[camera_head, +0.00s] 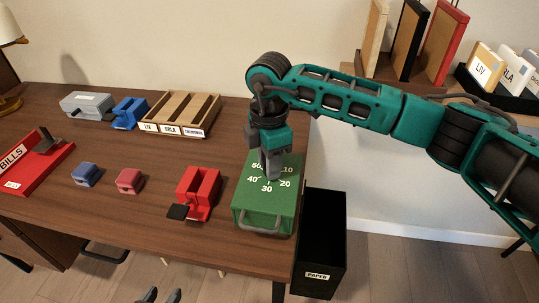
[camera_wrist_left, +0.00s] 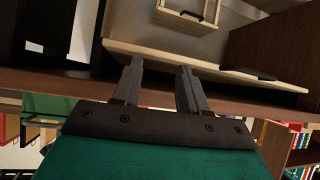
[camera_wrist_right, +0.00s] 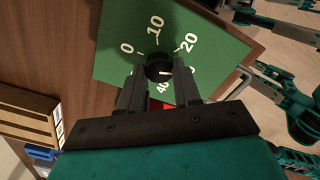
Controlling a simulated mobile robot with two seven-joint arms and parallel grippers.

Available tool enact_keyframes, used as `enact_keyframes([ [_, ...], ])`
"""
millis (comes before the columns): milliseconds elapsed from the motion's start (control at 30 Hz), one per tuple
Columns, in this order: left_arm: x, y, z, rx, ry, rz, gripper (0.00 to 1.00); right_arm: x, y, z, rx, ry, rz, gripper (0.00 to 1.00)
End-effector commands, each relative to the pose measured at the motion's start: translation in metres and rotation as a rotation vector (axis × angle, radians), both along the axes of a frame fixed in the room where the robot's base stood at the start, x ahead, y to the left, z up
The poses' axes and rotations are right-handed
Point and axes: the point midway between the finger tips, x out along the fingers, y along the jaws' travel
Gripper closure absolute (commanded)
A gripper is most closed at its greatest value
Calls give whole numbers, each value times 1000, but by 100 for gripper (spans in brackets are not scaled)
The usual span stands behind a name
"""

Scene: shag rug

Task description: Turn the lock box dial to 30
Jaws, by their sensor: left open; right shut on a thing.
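The green lock box (camera_head: 266,207) stands at the right end of the desk, its numbered dial face on top. My right gripper (camera_head: 272,172) reaches down onto the face and is shut on the black dial (camera_wrist_right: 158,66). A small white mark shows on the dial's right side in that view, toward the side between 20 and 40. My left gripper (camera_head: 160,296) is open and empty at the bottom of the head view, off the desk's front.
A red block-like device (camera_head: 200,187) stands just left of the lock box. A black PAPER bin (camera_head: 319,240) stands against the desk's right end. Small blue (camera_head: 86,175) and red (camera_head: 130,181) blocks, a red BILLS tray (camera_head: 40,165) and a wooden sorter (camera_head: 180,112) lie further left.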

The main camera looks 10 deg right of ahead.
Motion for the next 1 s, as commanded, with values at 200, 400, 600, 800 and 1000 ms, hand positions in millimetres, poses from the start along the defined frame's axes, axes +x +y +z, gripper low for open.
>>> enact_keyframes([
  [200, -1, 7, 5, 8, -1, 14, 57, 1, 0, 3, 0, -1, -166, 98],
  [400, -1, 9, 9, 15, -7, 17, 57, 1, 0, 2, -1, -1, -272, 98],
  [600, -2, 10, 9, 18, -7, 17, 57, 2, 0, 1, -1, -2, -330, 98],
  [800, -3, 10, 7, 20, -2, 17, 57, 2, 0, 1, -1, -2, -351, 98],
  [1000, -3, 11, 7, 20, -2, 17, 57, 2, 0, 1, -1, -2, -351, 98],
])
